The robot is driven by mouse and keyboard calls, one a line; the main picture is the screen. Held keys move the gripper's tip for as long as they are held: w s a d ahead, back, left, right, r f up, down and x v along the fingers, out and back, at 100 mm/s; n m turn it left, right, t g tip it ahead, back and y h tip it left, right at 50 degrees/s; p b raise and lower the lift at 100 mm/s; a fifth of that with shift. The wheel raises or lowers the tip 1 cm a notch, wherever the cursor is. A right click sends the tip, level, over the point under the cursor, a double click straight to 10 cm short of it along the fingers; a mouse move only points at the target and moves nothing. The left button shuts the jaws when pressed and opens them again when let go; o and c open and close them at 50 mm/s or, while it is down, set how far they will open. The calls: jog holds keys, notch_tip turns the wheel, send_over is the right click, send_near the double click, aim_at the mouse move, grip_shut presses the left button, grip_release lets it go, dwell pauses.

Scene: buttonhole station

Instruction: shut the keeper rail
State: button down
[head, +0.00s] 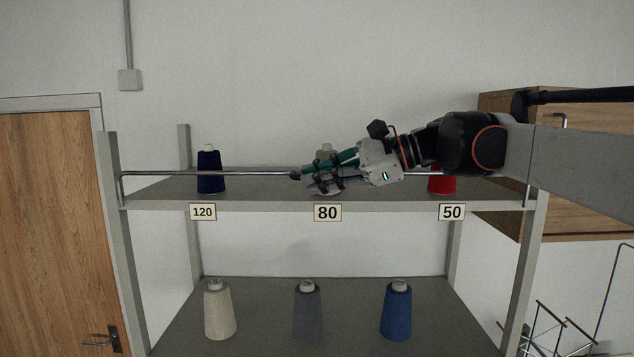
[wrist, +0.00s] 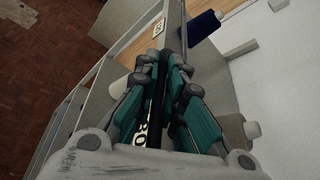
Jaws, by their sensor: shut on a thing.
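The keeper rail (head: 245,173) is a thin metal bar running level across the front of the top shelf, a little above the shelf's front edge. Its left end bends down to the shelf by the left post. My gripper (head: 298,177) is shut on the rail near mid-length, just above the 80 label. My arm hides part of the rail towards the right. In the wrist view my gripper (wrist: 165,62) has its fingers close together, and the rail between them is hard to make out.
The top shelf (head: 270,188) carries a navy cone (head: 209,170), a beige cone (head: 324,151) partly behind my gripper, and a red cone (head: 441,183) partly behind my arm. Labels 120, 80 and 50 sit on its edge. Several cones stand below. A wooden cabinet (head: 505,215) is at right.

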jog(key=shift+w+r, duration=0.1)
dwell(0.5)
jog(key=c, duration=2)
grip_release()
jog(key=shift+w, duration=0.1)
jog(key=shift+o, duration=0.2)
jog(key=shift+d, duration=0.1)
jog(key=v, duration=1.2)
